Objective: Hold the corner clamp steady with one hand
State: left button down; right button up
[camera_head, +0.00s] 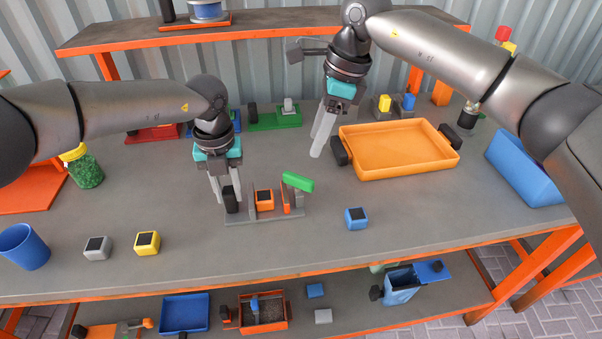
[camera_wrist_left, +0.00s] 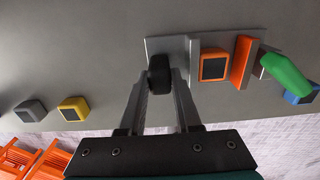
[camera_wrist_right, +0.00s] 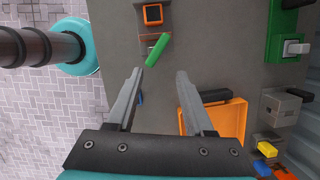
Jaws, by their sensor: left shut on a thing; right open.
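The corner clamp (camera_head: 265,217) lies on the grey bench, with a flat grey base, a black knob (camera_head: 231,199) at its left end, an orange jaw and a green lever (camera_head: 298,182) at its right. An orange block (camera_head: 264,199) with a dark top sits between its parts. My left gripper (camera_head: 226,197) is shut on the black knob; the left wrist view shows both fingers (camera_wrist_left: 161,82) around the knob. My right gripper (camera_head: 318,147) is open and empty above the bench, behind and right of the clamp. In the right wrist view the green lever (camera_wrist_right: 157,50) shows beyond its fingers.
A blue block (camera_head: 356,219) lies right of the clamp; grey (camera_head: 97,248) and yellow (camera_head: 147,243) blocks lie left. An orange tray (camera_head: 398,170) stands near my right gripper. A blue cup (camera_head: 22,246) and green jar (camera_head: 86,170) stand at left. The bench front around the blue block is clear.

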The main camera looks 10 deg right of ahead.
aim_at(300, 177)
jog(key=a+f+m, duration=0.1)
jog(key=f+m, duration=0.1)
jog(key=f, duration=0.1)
jog(key=a+f+m+t, duration=0.1)
jog(key=f, duration=0.2)
jog(key=a+f+m+t, duration=0.1)
jog(key=f+m, duration=0.1)
jog(key=f, duration=0.1)
jog(key=shift+f+m, duration=0.3)
jog(key=shift+f, duration=0.1)
dwell(0.4)
grip_shut()
dwell(0.4)
